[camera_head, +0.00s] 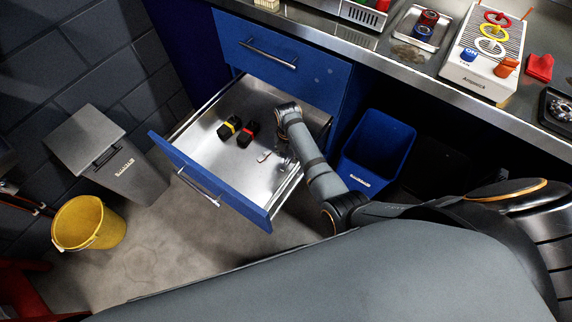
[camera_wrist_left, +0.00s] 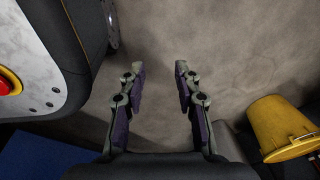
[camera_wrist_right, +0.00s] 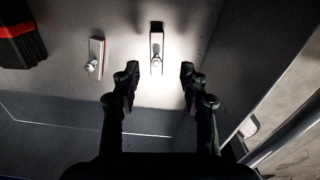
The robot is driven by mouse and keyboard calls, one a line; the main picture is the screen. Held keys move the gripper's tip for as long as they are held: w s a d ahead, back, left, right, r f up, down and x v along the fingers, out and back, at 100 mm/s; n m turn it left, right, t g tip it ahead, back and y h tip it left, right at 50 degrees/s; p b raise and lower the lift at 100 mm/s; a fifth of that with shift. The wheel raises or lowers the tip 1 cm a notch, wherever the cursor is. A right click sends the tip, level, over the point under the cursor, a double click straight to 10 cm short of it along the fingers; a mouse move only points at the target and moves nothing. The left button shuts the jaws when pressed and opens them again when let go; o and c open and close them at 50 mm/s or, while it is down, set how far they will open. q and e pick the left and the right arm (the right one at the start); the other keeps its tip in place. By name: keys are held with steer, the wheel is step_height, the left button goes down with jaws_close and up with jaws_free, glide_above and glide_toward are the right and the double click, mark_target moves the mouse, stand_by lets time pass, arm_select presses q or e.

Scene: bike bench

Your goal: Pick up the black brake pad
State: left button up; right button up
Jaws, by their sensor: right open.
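Two small metal-faced pads, each with a round stud, lie on the drawer floor in the right wrist view. One pad (camera_wrist_right: 156,47) has dark edges and lies straight ahead of my right gripper (camera_wrist_right: 157,73), which is open, with nothing between its fingers. The other pad (camera_wrist_right: 95,57) has a reddish edge and lies to the left. I cannot tell for sure which is the black brake pad. In the head view my right arm reaches into the drawer (camera_head: 262,95), its fingers partly hidden. My left gripper (camera_wrist_left: 160,68) is open and empty above the bare floor.
Two black blocks, one with a yellow band (camera_head: 229,127) and one with a red band (camera_head: 247,134), lie in the open drawer. The drawer front (camera_head: 200,178) and side walls stand close around. A blue bin (camera_head: 378,145), grey bin (camera_head: 125,165) and yellow bucket (camera_head: 89,224) stand nearby.

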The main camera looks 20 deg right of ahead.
mark_target(286, 160)
steer(key=f, duration=0.1)
steer(key=f+b, duration=0.1)
steer(key=f, duration=0.1)
steer(key=f+b, duration=0.1)
steer(key=f, duration=0.1)
steer(key=shift+a, duration=0.25)
steer(key=shift+f, duration=0.15)
arm_select(q)
steer(key=w, duration=0.4)
steer(key=shift+d+r, duration=0.15)
steer(key=shift+r, duration=0.25)
arm_select(e)
jaws_close()
